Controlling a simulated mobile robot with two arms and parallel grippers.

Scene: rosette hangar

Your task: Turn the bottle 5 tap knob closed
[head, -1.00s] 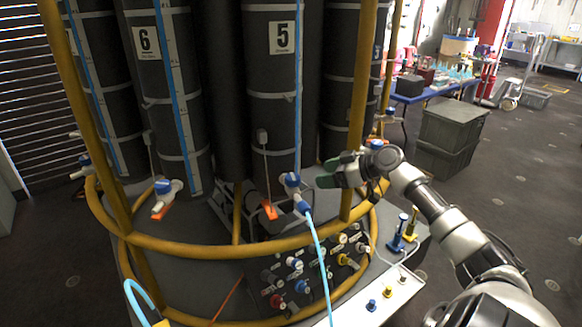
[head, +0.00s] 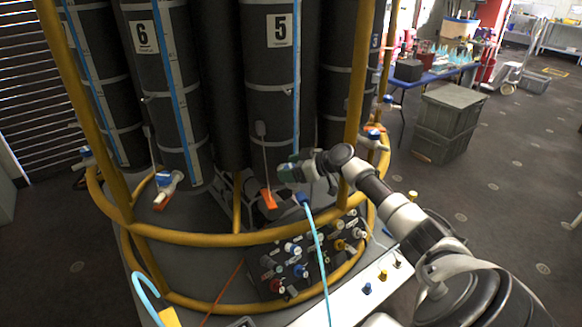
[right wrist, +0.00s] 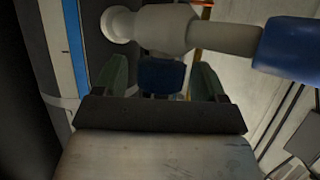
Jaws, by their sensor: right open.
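Bottle 5 (head: 270,120) is a dark cylinder with a white "5" label, standing behind the yellow rail. My right gripper (head: 287,168) is at the foot of the bottle and covers most of its tap in the head view. In the right wrist view the pale tap body (right wrist: 165,28) crosses the top, with a blue end fitting (right wrist: 288,50) at right. The blue tap knob (right wrist: 161,76) lies between the two green fingers of the gripper (right wrist: 165,82). The fingers are open, with a gap on each side of the knob. My left gripper is not in view.
Yellow rails (head: 235,240) ring the bottles, with an upright post (head: 356,95) close to my right arm. A light blue hose (head: 318,245) hangs from the tap. A panel of coloured connectors (head: 290,265) lies below. Bottle 6's tap (head: 168,184) is to the left.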

